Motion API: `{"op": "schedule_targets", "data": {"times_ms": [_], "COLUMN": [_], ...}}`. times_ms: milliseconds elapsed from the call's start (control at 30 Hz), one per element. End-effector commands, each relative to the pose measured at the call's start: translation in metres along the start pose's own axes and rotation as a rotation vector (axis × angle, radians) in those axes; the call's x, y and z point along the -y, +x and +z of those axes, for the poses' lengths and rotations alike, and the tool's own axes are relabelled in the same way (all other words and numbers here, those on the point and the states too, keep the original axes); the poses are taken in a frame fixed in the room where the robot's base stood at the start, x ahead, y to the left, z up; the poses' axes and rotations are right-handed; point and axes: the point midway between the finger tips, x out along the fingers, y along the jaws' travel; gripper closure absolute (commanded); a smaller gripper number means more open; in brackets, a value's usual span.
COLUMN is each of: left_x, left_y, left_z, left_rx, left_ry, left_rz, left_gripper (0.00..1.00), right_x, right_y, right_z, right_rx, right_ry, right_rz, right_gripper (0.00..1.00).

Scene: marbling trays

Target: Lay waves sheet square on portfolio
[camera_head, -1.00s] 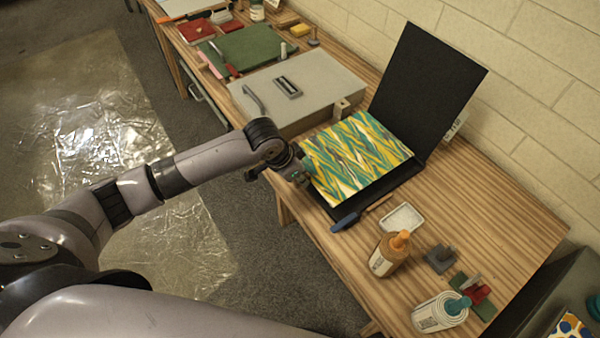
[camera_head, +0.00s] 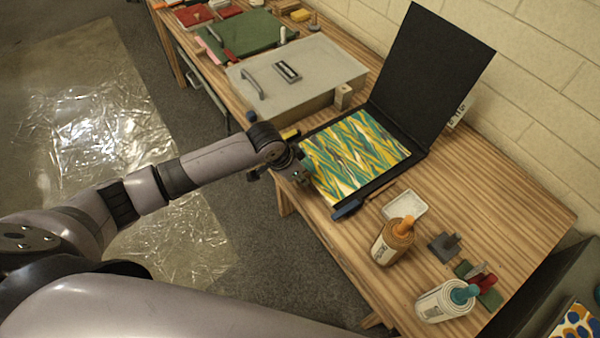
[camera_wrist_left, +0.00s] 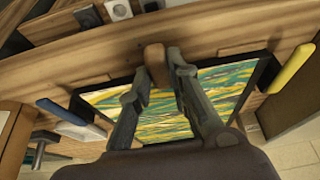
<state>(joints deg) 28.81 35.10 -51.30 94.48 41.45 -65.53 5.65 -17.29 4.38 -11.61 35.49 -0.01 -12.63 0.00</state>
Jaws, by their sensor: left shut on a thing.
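The waves sheet (camera_head: 355,155), with green, yellow and white zigzags, lies over the inner face of the open black portfolio (camera_head: 398,172). The portfolio's cover (camera_head: 430,75) stands raised at the back. Black border shows around the sheet. Whether the sheet rests fully flat is hard to tell. My right gripper is not in view.
A blue-handled tool (camera_head: 347,209) lies by the portfolio's near corner, and a yellow-handled one (camera_head: 290,133) by its left corner. A grey lidded tray (camera_head: 325,65) lies left.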

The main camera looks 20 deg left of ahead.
Motion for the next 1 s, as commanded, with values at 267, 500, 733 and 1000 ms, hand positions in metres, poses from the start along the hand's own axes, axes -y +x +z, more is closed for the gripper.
{"op": "schedule_targets", "data": {"times_ms": [267,500,733,1000], "left_x": [0.0,0.0,0.0,0.0], "left_y": [0.0031,0.0029,0.0029,0.0028], "left_z": [0.0014,0.0012,0.0012,0.0012], "left_rx": [0.0,0.0,0.0,0.0], "left_ry": [0.0,0.0,0.0,0.0], "left_rz": [0.0,0.0,0.0,0.0], "left_gripper": [0.95,0.77,0.62,0.58], "right_x": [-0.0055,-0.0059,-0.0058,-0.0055], "right_y": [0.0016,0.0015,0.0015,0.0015], "right_z": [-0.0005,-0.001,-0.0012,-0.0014], "right_rx": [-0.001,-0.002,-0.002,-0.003], "right_ry": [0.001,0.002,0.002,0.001], "right_rz": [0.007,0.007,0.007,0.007], "right_gripper": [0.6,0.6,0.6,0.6]}}
